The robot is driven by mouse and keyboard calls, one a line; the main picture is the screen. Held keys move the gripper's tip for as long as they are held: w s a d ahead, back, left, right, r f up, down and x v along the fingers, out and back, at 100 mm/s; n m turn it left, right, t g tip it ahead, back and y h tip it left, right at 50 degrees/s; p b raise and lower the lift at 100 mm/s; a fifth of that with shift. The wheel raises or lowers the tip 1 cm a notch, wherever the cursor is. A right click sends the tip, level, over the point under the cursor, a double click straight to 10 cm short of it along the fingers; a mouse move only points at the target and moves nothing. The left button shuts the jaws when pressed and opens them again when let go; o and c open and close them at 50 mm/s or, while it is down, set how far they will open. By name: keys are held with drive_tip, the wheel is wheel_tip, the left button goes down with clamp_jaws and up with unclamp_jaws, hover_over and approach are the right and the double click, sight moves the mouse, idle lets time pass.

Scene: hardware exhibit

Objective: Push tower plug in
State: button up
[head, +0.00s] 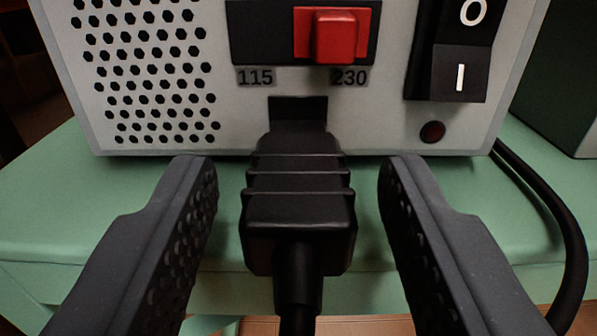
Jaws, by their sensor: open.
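The black tower plug (299,210) with its ribbed body is in the middle of the head view, its cord running down toward me. Its front end is at the dark socket (298,112) low on the grey tower panel (235,110). The plug body hides the lower part of the socket, so I cannot tell how deep it sits. My gripper (300,172) is open, one finger on each side of the plug, with a visible gap on both sides.
A black cable (560,215) curves over the green table (80,215) at right. A dark box (565,90) stands behind.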

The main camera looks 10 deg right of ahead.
sight(295, 141)
drive_tip(key=shift+c, duration=0.3)
clamp_jaws()
drive_tip(key=shift+w, duration=0.15)
drive_tip(key=shift+w+d+r+p, duration=0.1)
drive_tip(key=shift+w+r+p, duration=0.05)
drive_tip(key=shift+w+p, duration=0.55)
drive_tip(key=shift+w+d+p, duration=0.2)
drive_tip(key=shift+w+p, duration=0.4)
drive_tip(key=shift+w, duration=0.15)
drive_tip(key=shift+r, duration=0.1)
